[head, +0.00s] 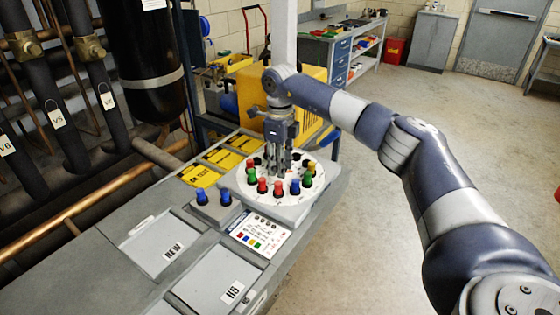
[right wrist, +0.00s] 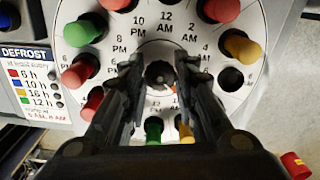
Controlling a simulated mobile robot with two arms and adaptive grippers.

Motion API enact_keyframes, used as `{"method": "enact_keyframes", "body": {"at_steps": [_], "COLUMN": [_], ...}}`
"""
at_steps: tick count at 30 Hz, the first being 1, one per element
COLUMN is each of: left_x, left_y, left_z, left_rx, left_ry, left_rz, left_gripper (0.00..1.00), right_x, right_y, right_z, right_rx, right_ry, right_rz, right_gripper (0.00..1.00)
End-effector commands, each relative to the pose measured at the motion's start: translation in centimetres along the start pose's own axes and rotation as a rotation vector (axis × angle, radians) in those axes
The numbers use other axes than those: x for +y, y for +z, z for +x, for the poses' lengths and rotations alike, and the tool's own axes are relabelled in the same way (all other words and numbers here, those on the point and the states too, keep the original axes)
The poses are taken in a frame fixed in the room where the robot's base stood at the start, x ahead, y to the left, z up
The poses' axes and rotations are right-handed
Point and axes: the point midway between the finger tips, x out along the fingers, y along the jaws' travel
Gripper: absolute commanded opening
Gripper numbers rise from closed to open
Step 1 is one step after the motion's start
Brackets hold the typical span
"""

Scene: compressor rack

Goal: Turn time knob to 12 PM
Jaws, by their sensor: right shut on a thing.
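The time knob (right wrist: 159,74) is a small dark round knob at the centre of a white dial (right wrist: 166,28) printed with hours. In the right wrist view, 12 AM is at the top of the dial. My right gripper (right wrist: 158,85) is shut on the knob, with one finger on each side. In the head view my right gripper (head: 279,172) points down onto the middle of the dial, hiding the knob. My left gripper is not in view.
Coloured pegs ring the dial, such as a red peg (head: 262,186) and a yellow peg (right wrist: 242,46), close around my fingers. Two blue pegs (head: 225,197) stand left of the dial. A DEFROST legend card (head: 260,234) lies in front. Open floor is at right.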

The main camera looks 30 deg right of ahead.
Motion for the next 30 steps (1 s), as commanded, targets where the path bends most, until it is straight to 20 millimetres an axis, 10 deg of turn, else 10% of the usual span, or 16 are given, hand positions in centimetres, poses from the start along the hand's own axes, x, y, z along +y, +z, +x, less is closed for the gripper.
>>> {"method": "enact_keyframes", "body": {"at_steps": [30], "left_x": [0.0], "left_y": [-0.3], "left_z": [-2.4], "left_rx": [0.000], "left_ry": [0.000], "left_rz": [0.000], "left_gripper": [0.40], "right_x": [-0.2], "right_y": [0.0], "right_z": [-0.1], "right_rx": [-0.004], "right_ry": [0.000], "right_rz": [0.722], "right_gripper": [0.04]}}
